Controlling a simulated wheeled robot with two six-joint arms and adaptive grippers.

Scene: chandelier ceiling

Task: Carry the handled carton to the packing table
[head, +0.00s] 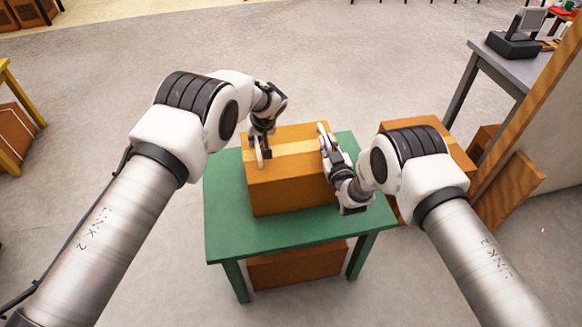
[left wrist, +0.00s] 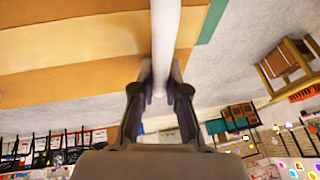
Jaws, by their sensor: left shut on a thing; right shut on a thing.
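The handled carton (head: 290,185) is a brown box with a lighter tape band and white bar handles on its left and right sides. It is upright over the green table (head: 225,222); whether its base touches the top is hard to tell. My left gripper (head: 260,146) is shut on the left handle (head: 259,158). In the left wrist view, the left gripper's fingers (left wrist: 160,80) close around that white bar (left wrist: 166,40) beside the carton (left wrist: 80,55). My right gripper (head: 332,150) is shut on the right handle (head: 323,131), its fingers partly hidden.
A grey table (head: 497,68) with a dark scale-like device (head: 513,44) stands at the upper right, near a wooden-edged panel (head: 525,100). More brown boxes lie under and right of the green table. Open grey floor (head: 340,60) lies beyond and to the left.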

